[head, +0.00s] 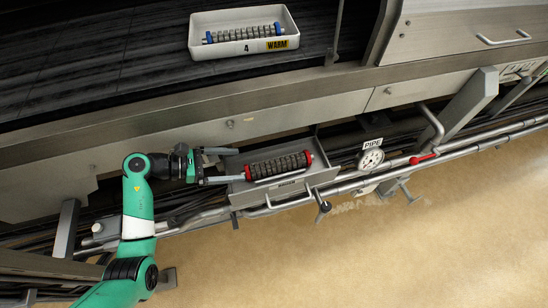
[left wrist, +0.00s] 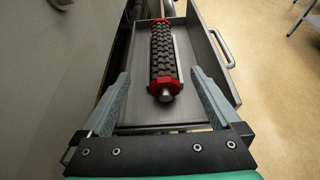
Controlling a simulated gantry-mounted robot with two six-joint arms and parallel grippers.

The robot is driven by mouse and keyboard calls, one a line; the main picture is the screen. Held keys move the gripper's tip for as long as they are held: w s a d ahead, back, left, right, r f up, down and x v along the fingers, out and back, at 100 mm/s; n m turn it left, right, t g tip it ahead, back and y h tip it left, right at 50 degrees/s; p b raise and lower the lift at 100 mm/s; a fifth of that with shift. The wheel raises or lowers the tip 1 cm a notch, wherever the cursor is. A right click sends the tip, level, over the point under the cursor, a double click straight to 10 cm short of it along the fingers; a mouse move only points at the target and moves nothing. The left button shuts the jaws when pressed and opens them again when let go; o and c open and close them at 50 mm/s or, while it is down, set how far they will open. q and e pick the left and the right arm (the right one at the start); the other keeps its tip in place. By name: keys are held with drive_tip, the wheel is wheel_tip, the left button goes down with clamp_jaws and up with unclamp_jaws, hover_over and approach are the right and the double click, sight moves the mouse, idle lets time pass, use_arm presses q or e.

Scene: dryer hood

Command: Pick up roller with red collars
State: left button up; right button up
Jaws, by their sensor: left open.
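The roller with red collars (head: 278,166) lies in a grey metal tray (head: 318,178) on the machine's side in the head view. It has a dark ribbed body with a red collar at each end. In the left wrist view the roller (left wrist: 163,55) lies lengthwise ahead, its near metal shaft end pointing at me. My left gripper (head: 222,166) is at the tray's left end, open and empty. In the left wrist view its fingers (left wrist: 160,85) are spread to both sides of the roller's near end, apart from it. My right gripper is not in view.
A white tray (head: 198,51) marked 4 and WARM holds a roller with blue collars (head: 240,35) on the dark belt above. Right of the grey tray are a gauge (head: 371,158) labelled PIPE and a red valve handle (head: 422,159). A metal rail (head: 200,106) runs above the tray.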

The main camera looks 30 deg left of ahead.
sight(262, 165)
use_arm(q)
drive_tip(key=shift+s+f, duration=0.1)
drive_tip(key=shift+s, duration=0.05)
drive_tip(key=b+x, duration=0.3)
drive_tip(key=x, duration=0.3)
drive_tip(key=shift+w+d, duration=0.25)
drive_tip(key=b+x, duration=0.4)
drive_tip(key=shift+d+f, duration=0.25)
drive_tip(key=shift+f, duration=0.1)
drive_tip(key=shift+w+d, duration=0.2)
drive_tip(key=shift+d, duration=0.05)
drive_tip(key=shift+r, duration=0.1)
clamp_jaws()
